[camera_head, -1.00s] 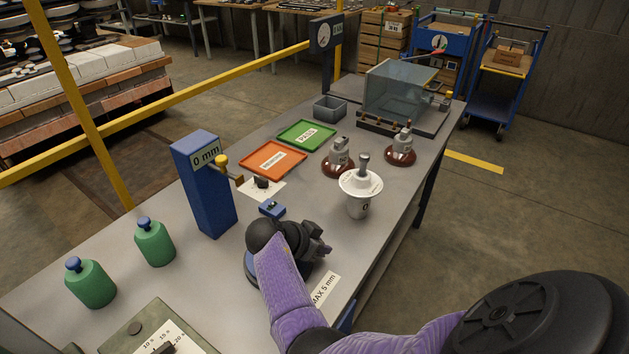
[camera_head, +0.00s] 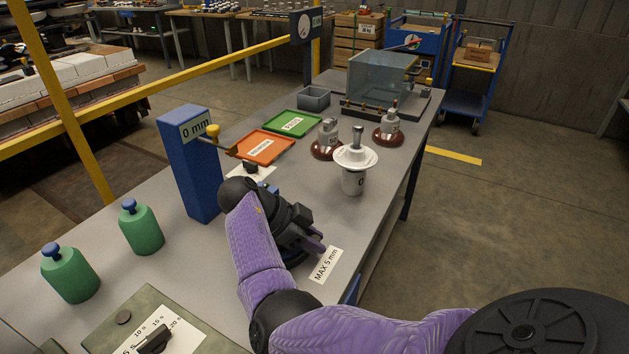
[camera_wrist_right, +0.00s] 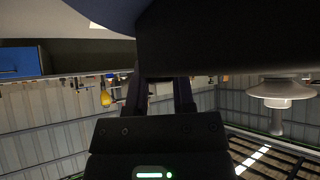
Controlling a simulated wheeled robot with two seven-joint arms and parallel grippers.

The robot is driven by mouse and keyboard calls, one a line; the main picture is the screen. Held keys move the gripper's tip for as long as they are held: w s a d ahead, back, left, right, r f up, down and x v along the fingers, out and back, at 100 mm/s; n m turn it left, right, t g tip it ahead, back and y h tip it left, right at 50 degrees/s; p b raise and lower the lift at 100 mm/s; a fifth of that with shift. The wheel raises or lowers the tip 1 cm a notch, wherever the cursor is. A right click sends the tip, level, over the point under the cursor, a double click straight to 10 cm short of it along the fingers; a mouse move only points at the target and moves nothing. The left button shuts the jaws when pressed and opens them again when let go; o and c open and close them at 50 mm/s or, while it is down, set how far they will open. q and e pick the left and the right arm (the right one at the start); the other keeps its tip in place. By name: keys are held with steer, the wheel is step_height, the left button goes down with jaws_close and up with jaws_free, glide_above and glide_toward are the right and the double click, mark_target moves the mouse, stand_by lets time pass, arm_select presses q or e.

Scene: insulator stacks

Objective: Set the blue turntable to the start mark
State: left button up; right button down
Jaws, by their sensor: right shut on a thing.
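My right gripper (camera_head: 315,246) is low over the near part of the bench, beside the "MAX 5 mm" label (camera_head: 325,265). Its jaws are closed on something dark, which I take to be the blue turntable. In the head view my purple forearm and wrist hide nearly all of the turntable. In the right wrist view a large dark-blue curved edge (camera_wrist_right: 100,9), likely the turntable, fills the top, and the gripper fingers (camera_wrist_right: 162,95) reach up to it. I cannot make out the start mark. My left gripper is not in view.
A white insulator (camera_head: 353,180) stands right behind the gripper. A blue "0 mm" post (camera_head: 190,170) stands left of my arm. Two brown-based insulators, an orange tray (camera_head: 245,150) and a green tray (camera_head: 310,121) lie farther back. Green bottles (camera_head: 140,231) stand at left.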

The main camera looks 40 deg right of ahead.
stand_by(0.5)
steer(key=shift+c, duration=2.3)
jaws_free()
steer(key=shift+a+r, duration=0.1)
steer(key=shift+a, duration=0.05)
steer(key=v, duration=0.9)
steer(key=shift+w+a+r+p, duration=0.15)
steer(key=shift+w+r+p, duration=0.05)
steer(key=shift+w+p, duration=0.1)
